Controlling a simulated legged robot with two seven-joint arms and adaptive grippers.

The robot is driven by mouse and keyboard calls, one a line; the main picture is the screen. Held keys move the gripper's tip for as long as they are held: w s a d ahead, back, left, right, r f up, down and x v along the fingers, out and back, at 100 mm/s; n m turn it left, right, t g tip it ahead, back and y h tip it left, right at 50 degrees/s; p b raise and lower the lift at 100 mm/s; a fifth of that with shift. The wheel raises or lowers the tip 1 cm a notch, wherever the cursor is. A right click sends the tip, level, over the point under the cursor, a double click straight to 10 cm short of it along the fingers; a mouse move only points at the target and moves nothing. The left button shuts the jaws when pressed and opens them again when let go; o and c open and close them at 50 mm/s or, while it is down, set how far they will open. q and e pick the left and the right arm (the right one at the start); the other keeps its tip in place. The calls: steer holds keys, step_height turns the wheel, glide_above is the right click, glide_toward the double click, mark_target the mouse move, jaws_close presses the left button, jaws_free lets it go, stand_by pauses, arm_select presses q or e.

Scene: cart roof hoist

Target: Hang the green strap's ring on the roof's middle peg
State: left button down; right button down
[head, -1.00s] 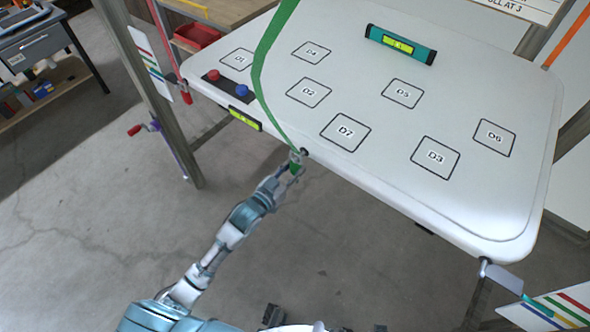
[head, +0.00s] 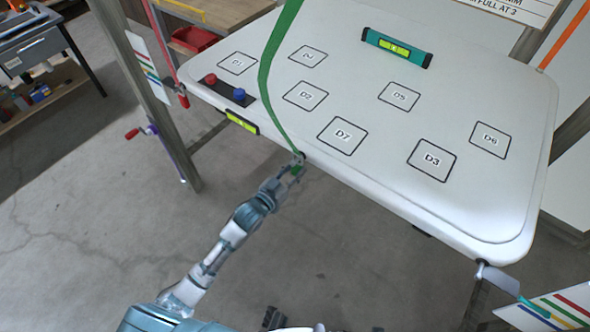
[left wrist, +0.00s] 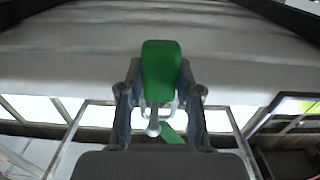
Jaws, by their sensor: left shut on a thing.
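The green strap (head: 267,85) comes down from the top of the head view over the white roof (head: 395,165) to its near edge. My left gripper (head: 292,170) is shut on the strap's green end piece, which also shows between the fingers in the left wrist view (left wrist: 161,68). A metal ring (left wrist: 158,112) shows just below the green piece, close to a pale round-ended peg (left wrist: 154,128). In the head view the dark middle peg (head: 302,155) is at the roof edge beside the fingertips. I cannot tell whether the ring is around the peg.
A teal level (head: 397,47) and a control box with red and blue buttons (head: 225,90) lie on the roof. A yellow level (head: 241,122) is on its near edge.

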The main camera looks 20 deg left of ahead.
arm_select(q)
steer(key=c, duration=0.8)
jaws_free()
steer(key=shift+d, duration=0.2)
steer(key=shift+c, duration=0.2)
steer(key=shift+o, duration=0.6)
steer(key=shift+d, duration=0.15)
arm_select(e)
steer(key=shift+d, duration=0.25)
steer(key=shift+s+d, duration=0.1)
